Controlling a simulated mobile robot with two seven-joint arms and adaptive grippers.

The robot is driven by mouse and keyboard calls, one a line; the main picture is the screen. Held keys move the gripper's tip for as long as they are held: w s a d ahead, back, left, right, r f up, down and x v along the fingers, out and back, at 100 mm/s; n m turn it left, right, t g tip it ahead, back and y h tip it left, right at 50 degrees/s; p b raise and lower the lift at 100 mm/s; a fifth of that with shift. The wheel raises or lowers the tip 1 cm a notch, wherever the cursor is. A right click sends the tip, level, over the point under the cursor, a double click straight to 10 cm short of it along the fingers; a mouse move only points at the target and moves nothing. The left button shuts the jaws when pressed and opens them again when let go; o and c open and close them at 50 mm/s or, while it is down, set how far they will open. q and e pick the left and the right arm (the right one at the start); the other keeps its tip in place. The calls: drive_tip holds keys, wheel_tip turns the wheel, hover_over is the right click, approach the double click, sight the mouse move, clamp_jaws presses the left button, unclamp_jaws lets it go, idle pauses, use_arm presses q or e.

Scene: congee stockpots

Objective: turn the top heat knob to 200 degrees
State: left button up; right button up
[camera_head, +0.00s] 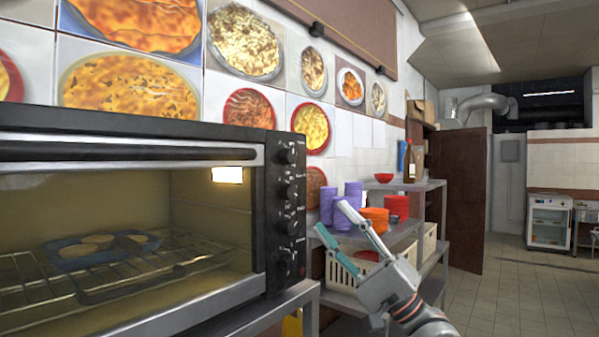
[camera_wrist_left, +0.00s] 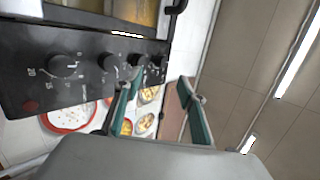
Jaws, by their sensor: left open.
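The black toaster oven has a column of several dark knobs on its right-hand panel. The top heat knob (camera_head: 289,153) is the highest; in the left wrist view, which is turned sideways, it appears as the rightmost knob (camera_wrist_left: 159,61), partly by a fingertip. Its pointer is too small to read. My left gripper (camera_head: 333,218) is open and empty, right of the panel and lower than the top knob in the head view. Its two green-padded fingers (camera_wrist_left: 160,86) spread apart in the wrist view, apparently clear of the knob. My right gripper is not in view.
The oven (camera_head: 130,137) stands on a metal table, with a blue pan (camera_head: 95,250) on its rack. A metal shelf (camera_head: 430,187) behind my gripper holds purple cups (camera_head: 352,192), orange and red bowls and a white basket (camera_head: 345,272). The floor to the right is clear.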

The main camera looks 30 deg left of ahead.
use_arm(q)
wheel_tip(320, 180, up, 8)
drive_tip(key=s+a+n+h, duration=0.15)
drive_tip(key=n+h, duration=0.45)
drive_tip(key=n, duration=0.6)
drive_tip(key=n+t+h, duration=0.3)
drive_tip(key=n, duration=0.3)
approach(293, 156)
drive_tip(key=a, duration=0.8)
drive_tip(key=shift+a, duration=0.2)
drive_tip(key=shift+w+f, duration=0.1)
drive_tip(key=c, duration=1.1)
